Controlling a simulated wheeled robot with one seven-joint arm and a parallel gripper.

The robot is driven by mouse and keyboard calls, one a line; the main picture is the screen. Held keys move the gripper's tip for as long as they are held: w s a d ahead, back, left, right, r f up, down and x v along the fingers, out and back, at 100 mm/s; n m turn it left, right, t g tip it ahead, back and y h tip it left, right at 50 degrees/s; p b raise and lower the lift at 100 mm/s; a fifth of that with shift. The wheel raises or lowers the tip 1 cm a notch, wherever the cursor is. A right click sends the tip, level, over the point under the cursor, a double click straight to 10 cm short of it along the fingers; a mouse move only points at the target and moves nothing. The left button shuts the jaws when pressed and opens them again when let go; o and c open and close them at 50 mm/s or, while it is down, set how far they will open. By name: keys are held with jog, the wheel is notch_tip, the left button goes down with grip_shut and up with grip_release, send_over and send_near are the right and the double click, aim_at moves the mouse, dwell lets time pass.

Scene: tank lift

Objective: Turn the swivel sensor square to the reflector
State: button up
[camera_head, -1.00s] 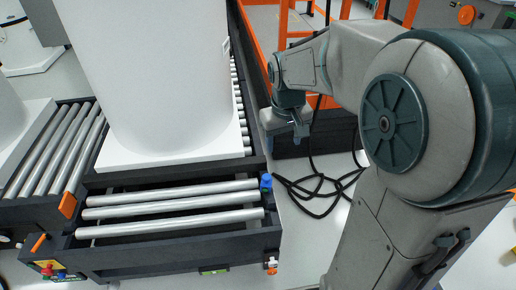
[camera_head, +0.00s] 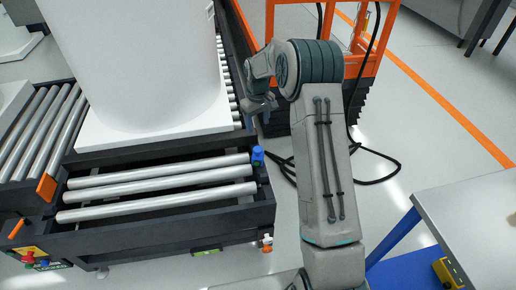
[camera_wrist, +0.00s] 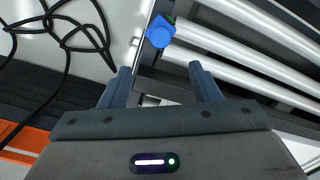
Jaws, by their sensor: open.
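A small blue device (camera_head: 258,155), which looks like the swivel sensor, sits on the side rail at the right end of the conveyor's front rollers. In the wrist view the blue sensor (camera_wrist: 160,33) lies just beyond the gap between my fingertips, with a bit of green at its edge. My gripper (camera_head: 262,106) is beside the conveyor's right rail, behind the sensor. In the wrist view my gripper (camera_wrist: 160,70) is open and empty, apart from the sensor. I cannot tell which way the sensor faces. A small orange-and-white part (camera_head: 266,243) is on the front right corner; I cannot tell whether it is the reflector.
A large white tank (camera_head: 140,60) stands on a white pallet on the roller conveyor (camera_head: 160,232). Black cables (camera_head: 375,165) lie on the floor behind my arm. An orange frame (camera_head: 375,60) stands behind.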

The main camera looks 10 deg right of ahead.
aim_at(258, 149)
notch_tip(258, 149, down, 13)
jog(key=shift+r+b, duration=0.1)
jog(key=shift+b, duration=0.8)
jog(key=shift+c, duration=0.4)
jog(key=c, duration=0.9)
